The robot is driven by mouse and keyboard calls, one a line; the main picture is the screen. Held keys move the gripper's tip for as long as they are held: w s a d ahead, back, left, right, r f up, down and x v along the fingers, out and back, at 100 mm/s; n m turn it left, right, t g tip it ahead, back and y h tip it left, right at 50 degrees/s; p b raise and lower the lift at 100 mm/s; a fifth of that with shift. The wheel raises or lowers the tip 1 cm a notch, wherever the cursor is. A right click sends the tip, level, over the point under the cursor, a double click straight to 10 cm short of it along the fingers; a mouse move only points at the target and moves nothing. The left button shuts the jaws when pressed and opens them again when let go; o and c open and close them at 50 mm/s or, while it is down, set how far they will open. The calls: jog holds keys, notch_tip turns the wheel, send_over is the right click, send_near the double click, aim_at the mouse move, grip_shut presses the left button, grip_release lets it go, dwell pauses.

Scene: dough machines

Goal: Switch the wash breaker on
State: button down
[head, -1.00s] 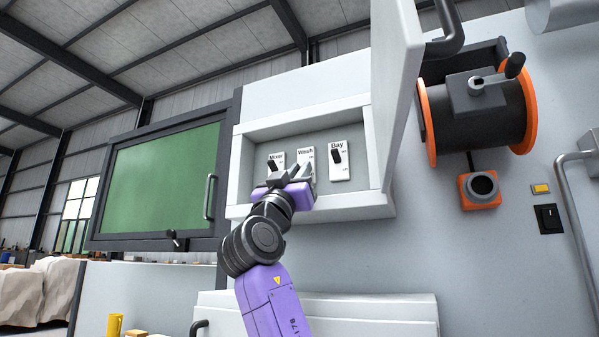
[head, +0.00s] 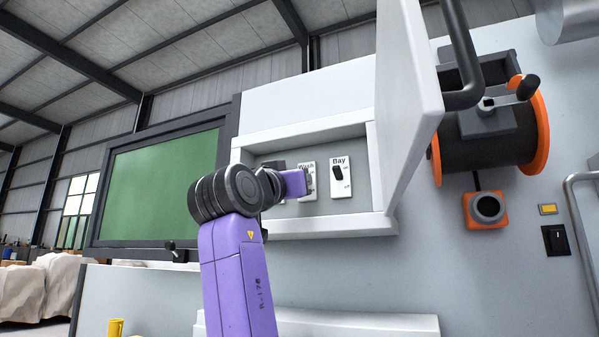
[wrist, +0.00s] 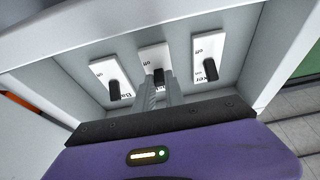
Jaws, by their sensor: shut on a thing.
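The wash breaker (head: 307,166) is the middle of three switches in an open wall box, its label partly covered by my gripper (head: 309,182). In the wrist view its white plate (wrist: 153,56) carries a short black lever (wrist: 158,75). My gripper (wrist: 159,88) has its grey fingers closed around that lever. The fingers hide part of the plate and its lettering, and I cannot tell the lever's exact tilt.
The bay breaker (head: 340,180) stands to the right, and the mixer breaker (wrist: 206,60) is on the other side. The box's open door (head: 408,100) juts out at right, beside a hose reel (head: 490,130). The box rim (head: 330,226) surrounds the switches closely.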

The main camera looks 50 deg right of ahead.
jog(key=r+g+y+p, duration=0.1)
jog(key=y+p, duration=0.1)
jog(key=p, duration=0.1)
jog(key=shift+a+r+y, duration=0.1)
jog(key=shift+r+y, duration=0.2)
jog(key=shift+r, duration=0.05)
jog(key=shift+r+g+y+p, duration=0.25)
jog(key=shift+g+y+p, duration=0.3)
jog(key=shift+y, duration=1.05)
jog(key=shift+d, duration=0.2)
jog(key=c, duration=1.4)
grip_release()
jog(key=shift+w, duration=0.1)
jog(key=b+v, duration=0.2)
jog(key=v, duration=0.5)
jog(key=shift+a+r, duration=0.2)
jog(key=shift+a, duration=0.15)
